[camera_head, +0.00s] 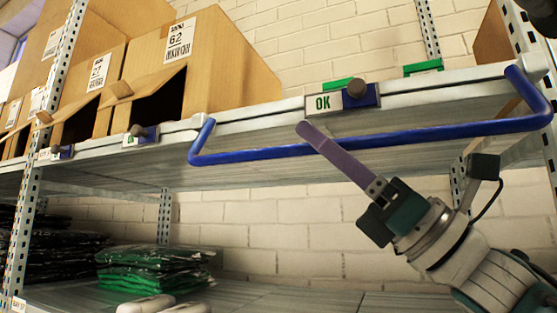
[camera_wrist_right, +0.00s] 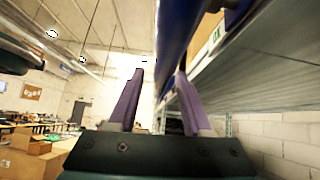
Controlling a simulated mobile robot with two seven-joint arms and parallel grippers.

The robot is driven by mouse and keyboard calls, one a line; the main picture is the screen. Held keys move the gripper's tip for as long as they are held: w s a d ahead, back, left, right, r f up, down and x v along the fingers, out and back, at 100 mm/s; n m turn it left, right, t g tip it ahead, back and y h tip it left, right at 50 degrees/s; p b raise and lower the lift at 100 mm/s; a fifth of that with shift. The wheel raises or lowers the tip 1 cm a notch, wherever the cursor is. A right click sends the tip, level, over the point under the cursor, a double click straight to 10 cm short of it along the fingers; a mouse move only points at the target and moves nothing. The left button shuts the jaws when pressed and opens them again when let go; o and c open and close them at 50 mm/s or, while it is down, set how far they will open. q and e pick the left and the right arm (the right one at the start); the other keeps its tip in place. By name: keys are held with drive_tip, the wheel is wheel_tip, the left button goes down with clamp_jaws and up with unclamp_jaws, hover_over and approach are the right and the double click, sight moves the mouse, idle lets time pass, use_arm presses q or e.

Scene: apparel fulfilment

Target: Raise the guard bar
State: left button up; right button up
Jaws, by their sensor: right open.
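The guard bar (camera_head: 400,140) is a blue U-shaped tube along the front of the upper shelf. Its two bent ends meet the shelf edge, and its long run hangs slightly below that edge. My right gripper (camera_head: 308,130) is open, with its purple fingers reaching up across the bar left of its middle. In the right wrist view, the bar (camera_wrist_right: 178,40) shows between the fingertips (camera_wrist_right: 160,74), nearer the right finger. I cannot tell whether a finger touches it. My left gripper is not in view.
Cardboard boxes (camera_head: 215,55) stand on the upper shelf at left. An "OK" label (camera_head: 322,103) with a dark knob sits on the shelf edge behind the bar. Green packed garments (camera_head: 155,268) lie on the lower shelf. Perforated uprights (camera_head: 42,150) frame the rack.

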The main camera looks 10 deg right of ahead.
drive_tip(key=shift+c, duration=0.3)
clamp_jaws()
idle(1.0)
